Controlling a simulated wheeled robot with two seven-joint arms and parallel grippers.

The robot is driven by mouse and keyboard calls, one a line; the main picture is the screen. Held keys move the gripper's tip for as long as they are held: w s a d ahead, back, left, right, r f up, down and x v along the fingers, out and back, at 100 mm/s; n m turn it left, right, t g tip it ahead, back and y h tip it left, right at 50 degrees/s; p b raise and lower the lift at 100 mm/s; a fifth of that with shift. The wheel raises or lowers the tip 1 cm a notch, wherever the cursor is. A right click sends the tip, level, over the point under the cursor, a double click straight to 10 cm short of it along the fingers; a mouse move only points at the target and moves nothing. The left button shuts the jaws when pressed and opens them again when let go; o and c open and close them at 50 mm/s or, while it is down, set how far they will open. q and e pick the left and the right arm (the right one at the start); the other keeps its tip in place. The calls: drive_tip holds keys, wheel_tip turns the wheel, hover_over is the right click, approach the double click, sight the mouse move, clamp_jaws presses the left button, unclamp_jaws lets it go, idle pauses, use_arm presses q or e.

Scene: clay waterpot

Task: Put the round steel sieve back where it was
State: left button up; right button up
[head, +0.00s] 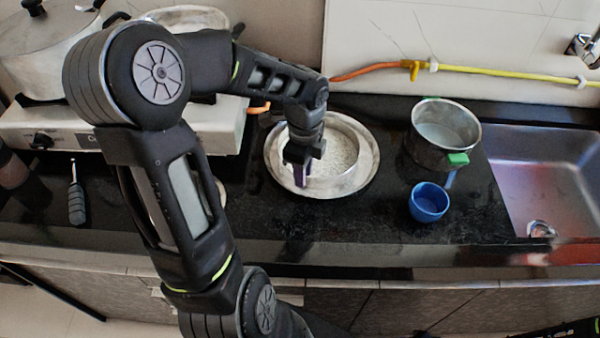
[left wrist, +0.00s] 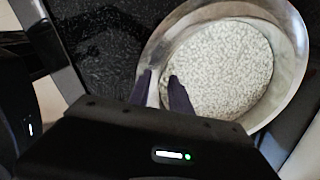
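The round steel sieve (head: 349,131) sits on a wider steel plate (head: 276,167) on the dark counter, with a white, grainy layer inside it. In the left wrist view the sieve (left wrist: 181,47) and the plate's wide rim (left wrist: 294,45) fill the right side. My left gripper (head: 302,172) reaches down at the sieve's near-left edge. Its two purple fingers (left wrist: 161,90) stand apart, with the sieve's pale wall showing between them. Any contact with the wall is not clear. My right gripper is out of view.
A steel pot (head: 446,125) with a green-tipped handle and a blue cup (head: 428,203) stand to the right. Beyond them is a sink (head: 550,170). A stove (head: 226,132) with a large pot (head: 40,50) is at left. The counter in front of the plate is clear.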

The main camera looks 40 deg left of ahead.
use_arm(q)
wheel_tip(320, 180, up, 11)
idle(0.3)
drive_tip(key=shift+f, duration=0.1)
idle(0.5)
